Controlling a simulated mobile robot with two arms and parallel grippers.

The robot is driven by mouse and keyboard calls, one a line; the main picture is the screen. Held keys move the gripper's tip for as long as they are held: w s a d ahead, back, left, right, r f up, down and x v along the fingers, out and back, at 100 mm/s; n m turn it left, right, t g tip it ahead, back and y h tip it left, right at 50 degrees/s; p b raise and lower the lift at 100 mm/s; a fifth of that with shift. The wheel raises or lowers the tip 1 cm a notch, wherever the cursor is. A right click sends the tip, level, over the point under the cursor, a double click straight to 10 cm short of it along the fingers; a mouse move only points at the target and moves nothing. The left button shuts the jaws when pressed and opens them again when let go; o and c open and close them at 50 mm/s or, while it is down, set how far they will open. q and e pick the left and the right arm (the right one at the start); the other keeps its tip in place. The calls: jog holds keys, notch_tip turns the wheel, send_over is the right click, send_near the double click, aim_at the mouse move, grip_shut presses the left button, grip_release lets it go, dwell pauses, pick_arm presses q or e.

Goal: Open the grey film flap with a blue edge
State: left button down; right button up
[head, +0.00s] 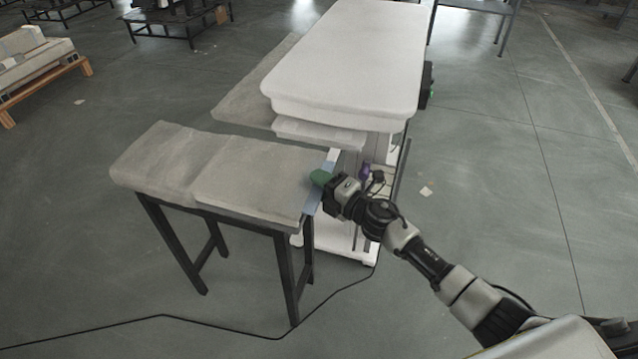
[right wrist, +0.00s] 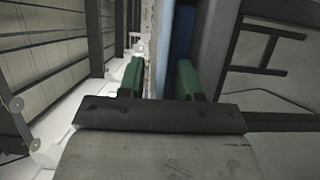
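The grey film flap (head: 252,176) lies flat over the right part of a dark-legged bench. Its blue edge (head: 311,201) runs along the right end and also shows in the right wrist view (right wrist: 181,42). My right gripper (head: 320,178) is at this edge, its green fingertips partly hiding it. In the right wrist view my right gripper (right wrist: 159,78) has its fingers apart, with the blue edge running at the right finger. Whether they touch I cannot tell. My left gripper is in neither view.
A white padded table (head: 345,55) on a white frame stands just behind and right of the bench. A grey slab (head: 165,160) covers the bench's left part. A black cable (head: 215,328) crosses the floor in front. Floor to the right is mostly clear.

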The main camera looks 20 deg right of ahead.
grip_shut()
jog(key=shift+w, duration=0.1)
dwell(0.4)
